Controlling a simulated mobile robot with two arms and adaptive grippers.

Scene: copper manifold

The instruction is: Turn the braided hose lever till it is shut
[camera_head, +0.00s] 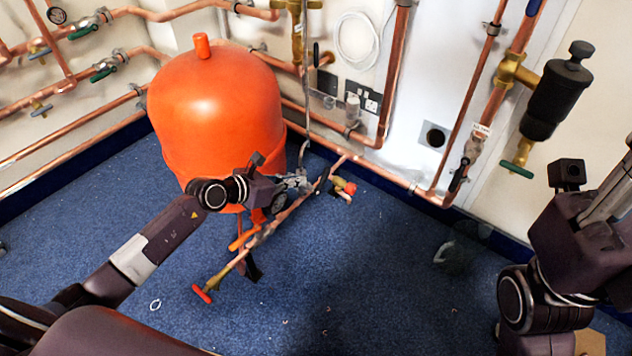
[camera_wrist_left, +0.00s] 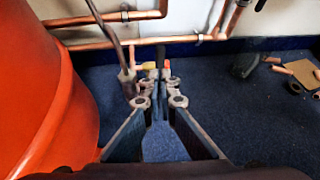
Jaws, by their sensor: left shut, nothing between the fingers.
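The grey braided hose (camera_head: 305,95) hangs down beside the orange vessel; in the left wrist view the hose (camera_wrist_left: 112,40) runs down to a fitting (camera_wrist_left: 127,85). My left gripper (camera_head: 303,183) is shut and empty at the hose's lower end, just right of the vessel. In the left wrist view the closed fingers (camera_wrist_left: 159,92) are right of that fitting. A small valve with a red end (camera_head: 347,187) lies just beyond the fingertips. I cannot make out the hose lever clearly, nor whether the fingers touch it. My right arm is at the right edge; its fingers are out of view.
The orange vessel (camera_head: 215,110) stands close to my left forearm. A copper branch with a red handle (camera_head: 202,293) sticks out below the gripper. Copper pipes (camera_head: 390,80) line the walls. Blue carpet (camera_head: 370,290) is mostly open at the front.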

